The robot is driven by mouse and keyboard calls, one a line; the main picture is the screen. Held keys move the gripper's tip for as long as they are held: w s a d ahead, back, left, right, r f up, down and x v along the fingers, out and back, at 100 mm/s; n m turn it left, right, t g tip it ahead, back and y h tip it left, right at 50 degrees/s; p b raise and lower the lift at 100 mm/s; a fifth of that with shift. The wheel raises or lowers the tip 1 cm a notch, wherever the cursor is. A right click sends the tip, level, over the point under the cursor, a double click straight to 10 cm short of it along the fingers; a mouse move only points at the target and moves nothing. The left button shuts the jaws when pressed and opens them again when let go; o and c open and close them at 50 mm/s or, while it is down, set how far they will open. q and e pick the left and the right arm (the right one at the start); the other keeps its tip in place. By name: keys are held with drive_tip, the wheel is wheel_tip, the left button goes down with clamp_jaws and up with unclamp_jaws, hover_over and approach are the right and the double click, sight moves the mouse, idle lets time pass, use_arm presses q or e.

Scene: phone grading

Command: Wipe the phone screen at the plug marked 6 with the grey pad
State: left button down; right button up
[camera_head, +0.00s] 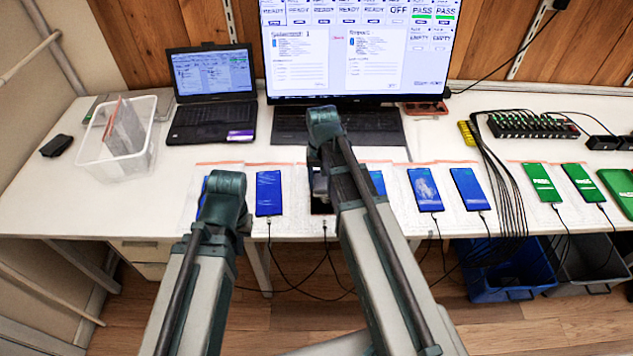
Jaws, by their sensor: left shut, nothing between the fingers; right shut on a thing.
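Blue-screened phones lie in a row along the table's front edge, including one at the left (268,193) and two right of centre, one smudged (425,190) and one plainer (467,189). A dark-screened phone (320,206) lies largely behind my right arm. I cannot read the plug numbers, so I cannot tell which is plug 6. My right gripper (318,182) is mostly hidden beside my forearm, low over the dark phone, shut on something. The grey pad itself is hidden, and contact with the screen cannot be told. My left gripper is hidden behind its arm, near the leftmost phone.
A clear bin (88,146), laptop (212,85) and monitor (360,97) stand behind the phones. Green-screened phones (542,181) lie at the right, near a cabled hub (530,126). Black charging cables hang over the front edge. Bins (505,292) stand below on the floor.

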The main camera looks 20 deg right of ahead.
drive_tip(key=shift+s+d, duration=0.2)
drive_tip(key=shift+d, duration=0.45)
drive_tip(key=shift+s+d, duration=0.15)
drive_tip(key=shift+d, duration=0.5)
drive_tip(key=shift+f, duration=0.1)
drive_tip(key=shift+c, duration=0.6)
drive_tip(key=shift+w+a, duration=0.3)
drive_tip(key=shift+a, duration=0.75)
drive_tip(key=shift+w+a, duration=0.25)
drive_tip(key=shift+a, duration=0.75)
wheel_tip(320, 180, up, 6)
drive_tip(key=p, duration=0.6)
drive_tip(key=shift+d, duration=0.1)
